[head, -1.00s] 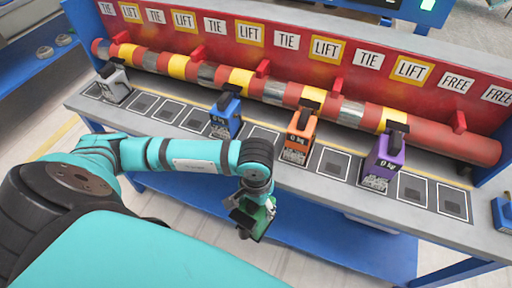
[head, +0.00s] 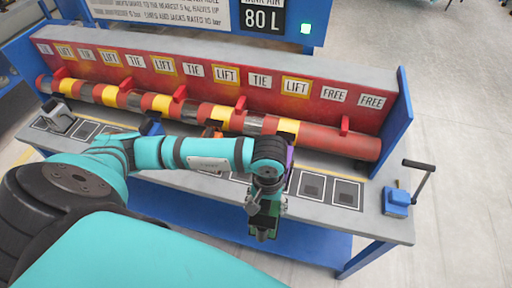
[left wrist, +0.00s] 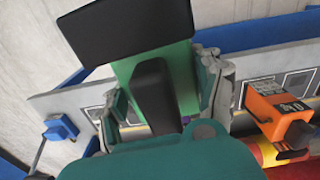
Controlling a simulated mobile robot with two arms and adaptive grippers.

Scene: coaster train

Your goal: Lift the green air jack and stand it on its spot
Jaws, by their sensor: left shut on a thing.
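My left gripper (head: 266,206) is shut on the green air jack (head: 264,221) and holds it in front of the bench's front edge, near the purple jack. In the left wrist view the green jack (left wrist: 181,78) sits between the two fingers (left wrist: 165,95), with its black plate toward the top of the picture. Framed dark square spots lie in a row along the grey bench top; two at the right, one of them this spot (head: 346,193), are bare. I cannot tell which spot belongs to the green jack. My right gripper is not in view.
A grey jack (head: 57,117) stands at the left end. The purple jack (head: 290,153), blue jack (head: 152,124) and orange jack (left wrist: 277,108) are on the bench, partly hidden by my arm in the head view. A striped pipe (head: 330,142) runs behind. A blue hand pump (head: 398,201) stands at the right.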

